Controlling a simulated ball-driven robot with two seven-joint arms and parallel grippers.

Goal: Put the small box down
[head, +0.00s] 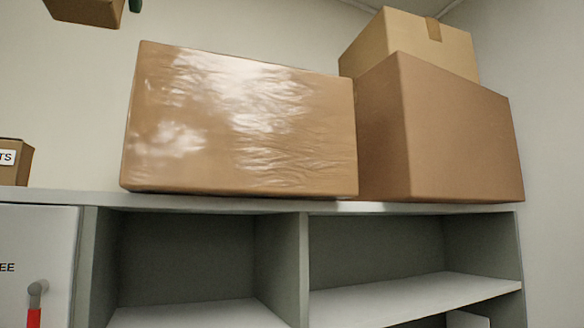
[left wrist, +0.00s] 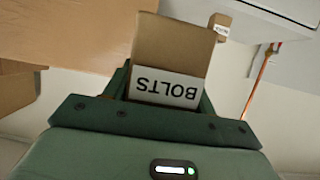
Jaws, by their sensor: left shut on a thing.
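A small brown cardboard box with a white BOLTS label (left wrist: 167,88) is between the green fingers of my left gripper (left wrist: 165,80), which is shut on it. In the head view this held box (head: 85,10) is at the top left, cut off by the frame edge and up in the air above the shelf unit's top (head: 300,207). Only a green tip of my left gripper (head: 135,5) shows there. My right gripper is in neither view.
A small labelled box (head: 12,160) stands on the top at the far left. A large wrapped box (head: 240,125) fills the middle, with two cardboard boxes (head: 440,125) (head: 410,40) stacked at right. Between the small and wrapped boxes the top is bare. Open compartments (head: 185,255) lie below.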

